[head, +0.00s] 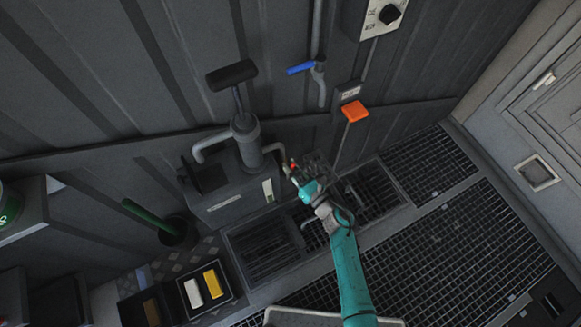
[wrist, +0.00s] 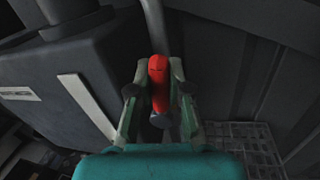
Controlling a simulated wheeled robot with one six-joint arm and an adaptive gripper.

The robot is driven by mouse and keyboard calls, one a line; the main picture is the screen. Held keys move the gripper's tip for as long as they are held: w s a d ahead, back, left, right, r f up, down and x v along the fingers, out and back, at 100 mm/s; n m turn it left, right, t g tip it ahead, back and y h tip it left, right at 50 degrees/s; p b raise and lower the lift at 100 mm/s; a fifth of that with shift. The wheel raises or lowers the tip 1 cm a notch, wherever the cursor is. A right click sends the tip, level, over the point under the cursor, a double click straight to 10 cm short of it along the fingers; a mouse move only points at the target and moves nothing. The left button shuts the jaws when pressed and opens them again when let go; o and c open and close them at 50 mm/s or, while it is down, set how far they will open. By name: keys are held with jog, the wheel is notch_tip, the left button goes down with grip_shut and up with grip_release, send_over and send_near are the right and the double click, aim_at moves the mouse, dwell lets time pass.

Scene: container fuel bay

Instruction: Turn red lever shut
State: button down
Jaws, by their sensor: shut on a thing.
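The red lever (wrist: 158,76) stands between the two fingers of my gripper (wrist: 159,92) in the wrist view. The fingers are closed on it, one on each side. The lever points roughly along the grey pipe (wrist: 154,25) behind it. In the head view only a small red bit of the lever (head: 292,166) shows, and my gripper (head: 296,172) covers the rest. My gripper is at the right side of the grey pump box (head: 240,200). The valve body under the lever is mostly hidden.
A blue lever (head: 300,68) is on a wall pipe above, with an orange block (head: 354,111) to its right. A pump with a black T-handle (head: 231,75) stands on the box. Floor grating (head: 440,250) lies at the right. A tray with white and yellow blocks (head: 207,290) is at lower left.

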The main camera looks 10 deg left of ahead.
jog(key=w+d+f+m+t+h, duration=0.1)
jog(key=d+f+m+t, duration=0.1)
jog(key=m, duration=0.7)
jog(key=w+d+f+m+t, duration=0.1)
jog(key=f+m, duration=0.2)
jog(key=m, duration=0.6)
jog(key=shift+w+d+f+t+h, duration=0.15)
jog(key=shift+w+d+t+h, duration=0.1)
jog(key=shift+d+t+h, duration=0.15)
jog(key=shift+m, duration=0.4)
jog(key=c, duration=1.3)
grip_release()
jog(key=shift+a, duration=0.1)
jog(key=shift+c, duration=0.2)
jog(key=shift+f, duration=0.1)
